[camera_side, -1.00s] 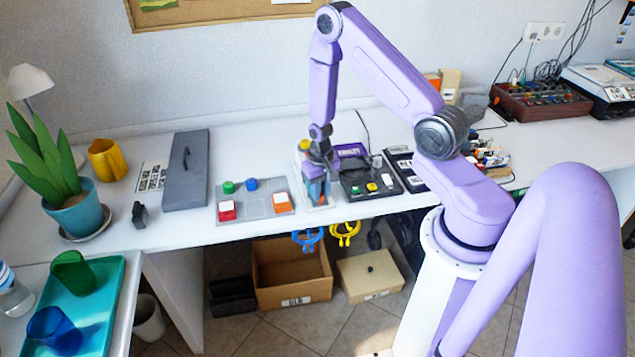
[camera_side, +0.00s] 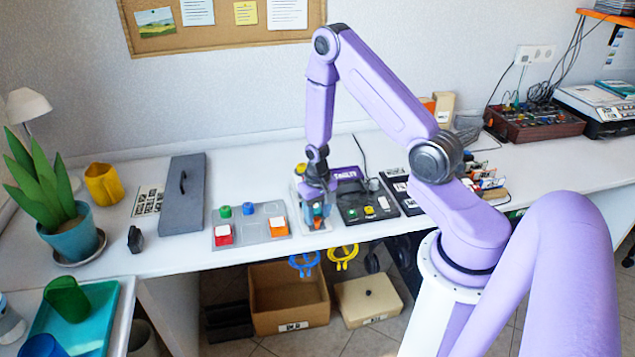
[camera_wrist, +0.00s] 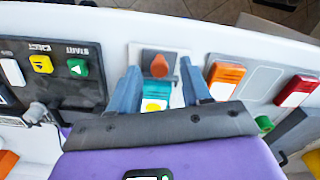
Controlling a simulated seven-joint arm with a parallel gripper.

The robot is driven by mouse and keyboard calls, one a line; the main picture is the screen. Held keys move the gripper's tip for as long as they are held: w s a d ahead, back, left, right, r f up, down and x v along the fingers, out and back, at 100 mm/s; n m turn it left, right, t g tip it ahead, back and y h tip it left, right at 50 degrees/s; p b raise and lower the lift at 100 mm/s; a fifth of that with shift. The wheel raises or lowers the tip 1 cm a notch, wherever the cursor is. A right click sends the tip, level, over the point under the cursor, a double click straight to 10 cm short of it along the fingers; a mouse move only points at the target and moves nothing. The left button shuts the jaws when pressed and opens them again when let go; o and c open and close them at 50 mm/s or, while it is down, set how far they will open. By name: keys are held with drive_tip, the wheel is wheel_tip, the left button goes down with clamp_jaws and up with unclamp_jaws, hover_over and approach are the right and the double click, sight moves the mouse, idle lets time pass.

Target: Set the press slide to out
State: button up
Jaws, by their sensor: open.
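The press (camera_side: 317,226) is a small white-based unit on the bench, between the button panel and the dark console. In the wrist view its grey plate carries an orange knob (camera_wrist: 159,66), which looks like the slide's handle. A teal block (camera_wrist: 155,95) with a yellow disc on it lies nearer my wrist. My gripper (camera_side: 319,206) points down over the press. In the wrist view my gripper (camera_wrist: 160,82) is open, one finger on each side of the teal block and just short of the knob. I cannot tell whether either finger touches anything. The side view partly hides the press behind my gripper.
A grey button panel (camera_side: 249,232) stands left of the press. A dark console (camera_side: 352,214) with buttons stands close on the right. A grey lidded box (camera_side: 184,205) lies farther left. Blue (camera_side: 304,264) and yellow (camera_side: 342,258) hooks hang at the bench's front edge.

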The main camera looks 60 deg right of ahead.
wheel_tip(320, 180, up, 16)
idle(0.7)
drive_tip(key=s+a+r+n, duration=0.3)
drive_tip(key=s+a+n, duration=0.1)
drive_tip(key=a, duration=0.3)
drive_tip(key=s+a+r+n, duration=0.3)
drive_tip(key=a+n, duration=0.2)
drive_tip(key=a, duration=0.3)
drive_tip(key=s+a+r+n, duration=0.2)
drive_tip(key=s+n, duration=0.2)
drive_tip(key=s, duration=0.4)
drive_tip(key=s+a+r+n, duration=0.2)
drive_tip(key=s+n, duration=0.3)
drive_tip(key=s, duration=0.3)
drive_tip(key=shift+w+r, duration=0.1)
idle(0.4)
